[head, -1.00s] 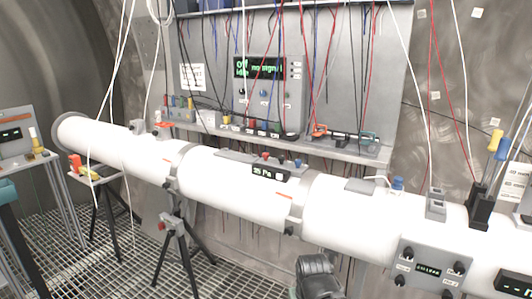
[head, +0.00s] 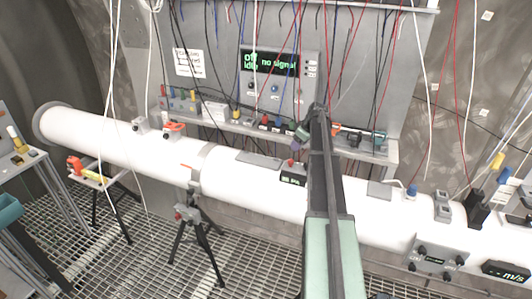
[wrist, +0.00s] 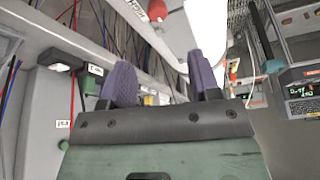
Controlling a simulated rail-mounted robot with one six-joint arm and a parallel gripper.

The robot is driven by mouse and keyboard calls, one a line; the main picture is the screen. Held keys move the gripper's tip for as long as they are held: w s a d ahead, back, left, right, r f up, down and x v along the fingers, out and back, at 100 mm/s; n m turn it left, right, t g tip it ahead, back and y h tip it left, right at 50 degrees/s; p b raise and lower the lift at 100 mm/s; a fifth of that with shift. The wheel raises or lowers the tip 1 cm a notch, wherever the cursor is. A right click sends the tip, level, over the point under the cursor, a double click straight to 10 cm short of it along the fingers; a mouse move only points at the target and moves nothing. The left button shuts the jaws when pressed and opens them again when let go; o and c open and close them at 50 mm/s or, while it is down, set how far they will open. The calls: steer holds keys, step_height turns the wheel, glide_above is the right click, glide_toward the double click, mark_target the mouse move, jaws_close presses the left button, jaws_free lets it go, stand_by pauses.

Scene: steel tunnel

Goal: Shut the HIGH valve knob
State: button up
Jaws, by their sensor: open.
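A grey panel (head: 436,258) on the pipe's front, at the lower right, has several black knobs. My gripper (head: 303,134) is above the pipe, in front of the wall shelf. In the wrist view my gripper (wrist: 162,84) shows two separated purple pads, open, with nothing between them.
A wall console (head: 278,79) reads "off idle no signal". Loose wires hang in front of it. A shelf (head: 225,125) holds small devices behind the pipe. A black tripod (head: 193,225) stands under the pipe on the grated floor. A red rounded thing (wrist: 157,10) shows in the wrist view.

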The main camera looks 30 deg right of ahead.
mark_target(292, 161)
steer(key=b+x, duration=0.6)
steer(key=x, duration=0.1)
steer(key=b+x, duration=0.3)
steer(key=b, duration=0.1)
steer(key=shift+s+d+f, duration=0.3)
steer(key=shift+f, duration=0.25)
steer(key=shift+r, duration=0.2)
steer(key=c, duration=0.9)
